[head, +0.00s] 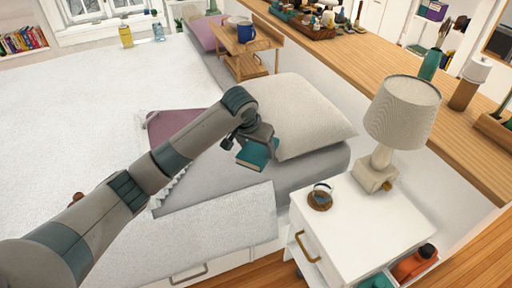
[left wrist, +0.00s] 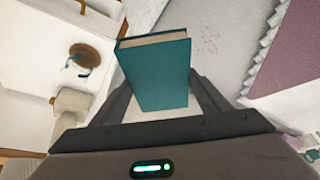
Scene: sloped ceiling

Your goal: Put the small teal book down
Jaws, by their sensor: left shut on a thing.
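The small teal book (head: 256,155) is held by my left gripper (head: 254,143) above the grey part of the bed, close to the pillow. In the left wrist view the teal book (left wrist: 157,75) sits between the two fingers of my left gripper (left wrist: 165,92), its cover facing the camera and its page edge at the top. The gripper is shut on it. How far the book is above the bed is hard to tell. My right gripper is not in view.
A white nightstand (head: 356,238) stands right of the bed (head: 70,130). It carries a lamp (head: 404,112) and a small round brown item (head: 320,197); its front top is clear. A cream pillow (head: 298,118) lies behind the book. A wooden stand (head: 246,68) holds a blue mug (head: 246,33).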

